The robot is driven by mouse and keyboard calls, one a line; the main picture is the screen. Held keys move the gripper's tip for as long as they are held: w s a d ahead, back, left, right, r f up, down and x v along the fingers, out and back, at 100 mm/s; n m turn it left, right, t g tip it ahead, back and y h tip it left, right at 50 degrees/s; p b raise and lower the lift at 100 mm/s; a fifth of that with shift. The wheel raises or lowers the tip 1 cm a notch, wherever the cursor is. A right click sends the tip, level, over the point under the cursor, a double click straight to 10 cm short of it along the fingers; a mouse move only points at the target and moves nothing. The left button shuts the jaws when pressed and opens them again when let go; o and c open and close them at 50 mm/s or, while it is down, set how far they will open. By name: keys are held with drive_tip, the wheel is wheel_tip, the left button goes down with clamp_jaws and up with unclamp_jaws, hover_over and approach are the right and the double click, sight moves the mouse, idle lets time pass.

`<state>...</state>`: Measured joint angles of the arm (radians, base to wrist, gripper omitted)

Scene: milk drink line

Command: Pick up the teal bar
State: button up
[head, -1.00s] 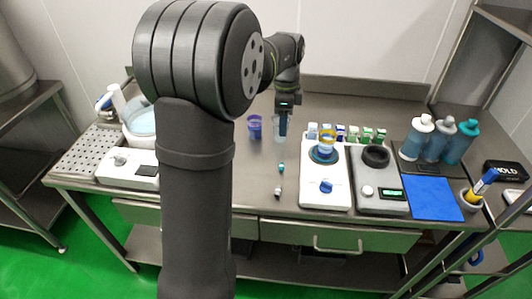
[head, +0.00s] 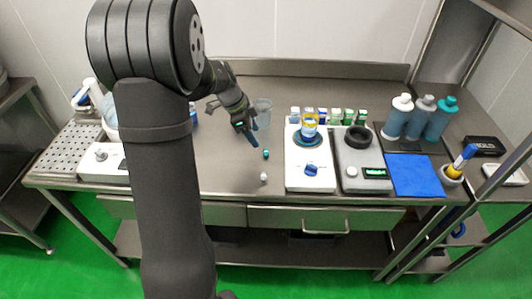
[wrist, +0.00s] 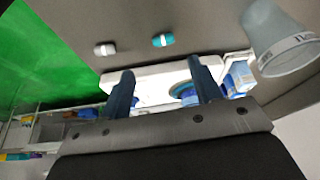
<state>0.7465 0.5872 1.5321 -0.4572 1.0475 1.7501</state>
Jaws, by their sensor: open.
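The teal bar (head: 266,154) is a small teal piece lying on the steel table in the middle of the head view. In the wrist view it shows as a teal capsule with a pale band (wrist: 163,40). A small whitish-grey piece (head: 263,177) lies nearer the front edge; it also shows in the wrist view (wrist: 105,48). My gripper (head: 255,142) is tilted above the table, behind and slightly left of the teal bar. In the wrist view its two fingers (wrist: 163,88) are apart with nothing held between them.
A clear cup (head: 262,112) stands just behind my gripper. A white stirrer-like device (head: 309,178) bearing a cup and a scale (head: 363,170) stand right of the bar. Small capped vials (head: 335,116) line up behind them.

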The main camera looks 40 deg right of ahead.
sight(265, 151)
drive_tip(key=x, duration=0.8)
drive_tip(key=shift+w+d+f, duration=0.1)
drive_tip(key=shift+w+f, duration=0.15)
drive_tip(key=shift+f, duration=0.05)
drive_tip(key=c, duration=1.1)
